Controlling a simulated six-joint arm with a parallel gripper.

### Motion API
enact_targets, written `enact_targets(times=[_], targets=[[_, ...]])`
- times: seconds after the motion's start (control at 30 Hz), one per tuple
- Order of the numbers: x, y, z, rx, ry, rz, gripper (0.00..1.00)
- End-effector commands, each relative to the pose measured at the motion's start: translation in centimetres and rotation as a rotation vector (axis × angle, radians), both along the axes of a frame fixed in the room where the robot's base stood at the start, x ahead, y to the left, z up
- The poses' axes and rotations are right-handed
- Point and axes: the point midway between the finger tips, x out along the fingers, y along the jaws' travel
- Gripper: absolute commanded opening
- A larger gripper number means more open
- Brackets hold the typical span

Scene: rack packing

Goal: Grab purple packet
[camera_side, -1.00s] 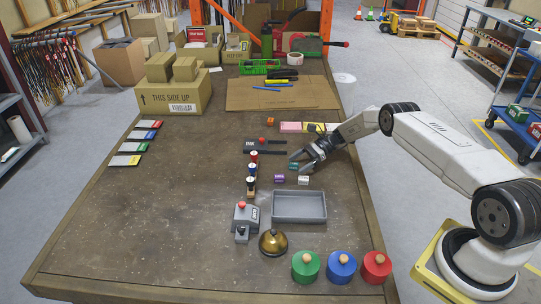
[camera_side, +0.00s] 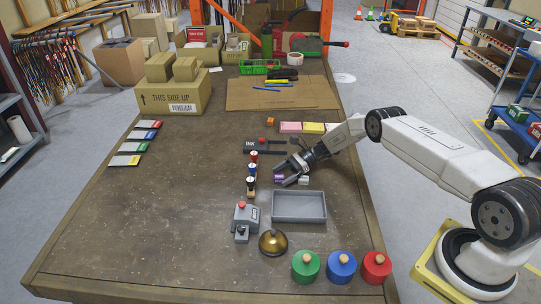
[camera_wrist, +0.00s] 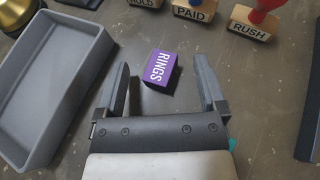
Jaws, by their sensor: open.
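The purple packet (camera_wrist: 160,70), marked RINGS, lies on the table between the two fingers of my gripper (camera_wrist: 162,82) in the wrist view. Dark table shows between it and the fingers, nearer to the left finger. My gripper is open and holds nothing. In the side view my gripper (camera_side: 284,174) reaches in from the right, low over the table, and the purple packet (camera_side: 278,177) is at its fingertips, partly covered.
A grey tray (camera_side: 299,220) stands close in front of my gripper. Several stamps, among them one with a red handle (camera_side: 253,154), stand in a column just left of it. A white packet (camera_side: 304,180) lies to the right. The table's left half is mostly clear.

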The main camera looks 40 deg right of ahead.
Motion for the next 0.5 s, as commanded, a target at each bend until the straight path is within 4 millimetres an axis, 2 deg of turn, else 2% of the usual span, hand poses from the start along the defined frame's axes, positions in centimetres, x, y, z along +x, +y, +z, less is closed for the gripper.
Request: enact_targets(times=[0.1, 0.5], targets=[[0.16, 0.52, -0.23, 0.001, 0.000, 0.000, 0.90], [0.17, 0.56, -0.25, 0.000, 0.000, 0.000, 0.90]])
